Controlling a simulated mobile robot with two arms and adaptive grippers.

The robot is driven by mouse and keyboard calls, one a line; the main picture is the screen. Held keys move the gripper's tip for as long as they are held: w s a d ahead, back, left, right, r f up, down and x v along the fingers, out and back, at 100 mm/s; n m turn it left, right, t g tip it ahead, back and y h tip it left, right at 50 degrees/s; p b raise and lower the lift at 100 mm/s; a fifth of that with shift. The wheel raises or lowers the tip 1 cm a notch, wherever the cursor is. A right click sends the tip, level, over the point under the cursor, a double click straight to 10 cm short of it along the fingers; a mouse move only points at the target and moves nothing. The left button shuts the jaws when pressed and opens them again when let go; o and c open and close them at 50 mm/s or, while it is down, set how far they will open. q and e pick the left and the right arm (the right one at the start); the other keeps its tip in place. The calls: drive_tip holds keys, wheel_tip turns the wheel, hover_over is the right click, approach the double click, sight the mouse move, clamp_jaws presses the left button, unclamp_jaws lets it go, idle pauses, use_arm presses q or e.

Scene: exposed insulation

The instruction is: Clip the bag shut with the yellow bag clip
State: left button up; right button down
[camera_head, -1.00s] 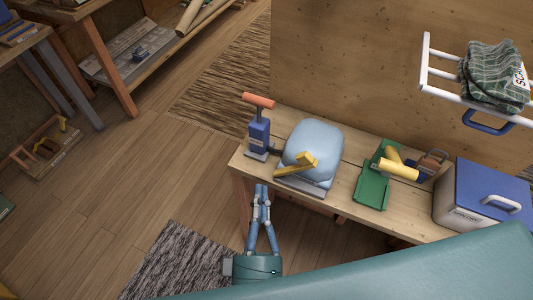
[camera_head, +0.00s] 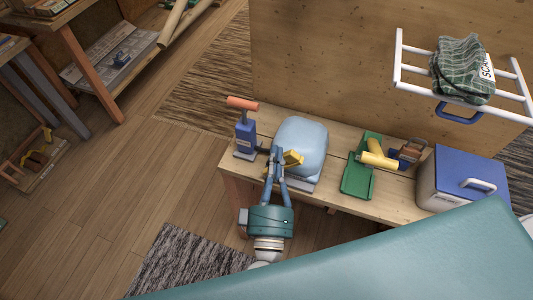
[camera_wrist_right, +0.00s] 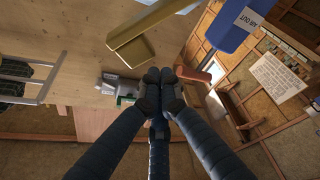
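The light-blue bag (camera_head: 301,140) sits plump on the wooden bench. The yellow bag clip (camera_head: 293,158) is at the bag's front, its arms apart. In the right wrist view the clip (camera_wrist_right: 145,30) is large at the top, beyond the fingertips and apart from them in the picture. My right gripper (camera_head: 276,151) reaches up from the front, its fingertips just left of the clip. In the right wrist view its fingertips (camera_wrist_right: 160,84) are together with nothing seen between them. I cannot tell whether the gripper touches the bag. My left gripper is not in view.
A blue pump with an orange handle (camera_head: 245,138) stands close left of the bag. To the right are a green tray (camera_head: 355,184), a yellow cylinder piece (camera_head: 380,160) and a blue-lidded box (camera_head: 468,174). A white rack (camera_head: 408,88) holds a checked cloth (camera_head: 460,68).

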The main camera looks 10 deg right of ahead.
drive_tip(key=shift+s+d+f, duration=0.15)
drive_tip(key=shift+d+f, duration=0.05)
drive_tip(key=shift+f, duration=0.05)
idle(0.3)
